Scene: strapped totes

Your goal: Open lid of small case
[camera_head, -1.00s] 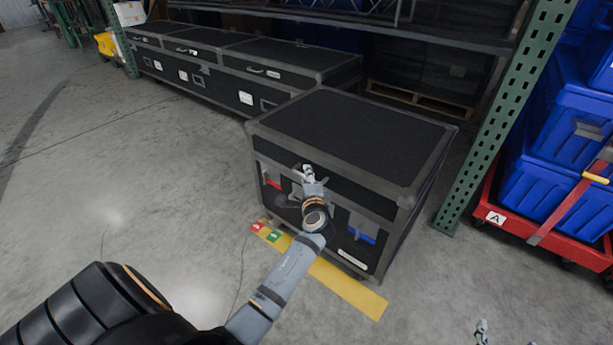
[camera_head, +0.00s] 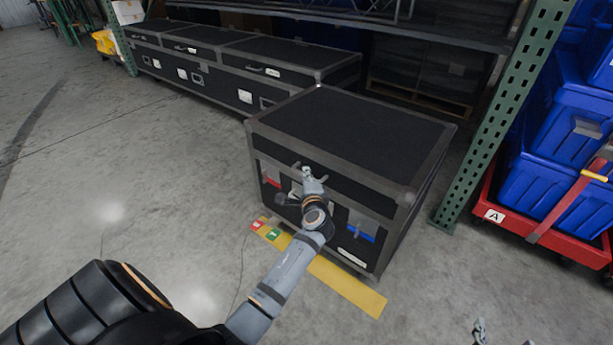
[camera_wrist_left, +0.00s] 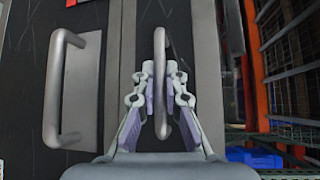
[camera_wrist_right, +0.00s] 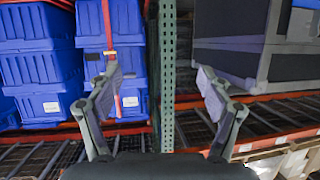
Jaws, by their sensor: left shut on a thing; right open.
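The small case (camera_head: 345,125) is black with grey edges and stands on the floor in the head view. Its lid lies flat and looks shut. A red latch (camera_head: 272,182) and a blue latch (camera_head: 361,235) show on its front. My left gripper (camera_head: 308,174) is at the upper front of the case. In the left wrist view, my left gripper (camera_wrist_left: 161,95) is shut on a grey handle (camera_wrist_left: 160,48). A second grey handle (camera_wrist_left: 60,90) is beside it, to the left and untouched. My right gripper (camera_wrist_right: 158,85) is open and empty, away from the case.
A long row of dark cases (camera_head: 215,60) stands behind, by a shelf. A green rack post (camera_head: 492,130) stands right of the case. Blue totes (camera_head: 550,125) sit on a red cart (camera_head: 520,222). Yellow floor tape (camera_head: 345,287) runs before the case; the left floor is clear.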

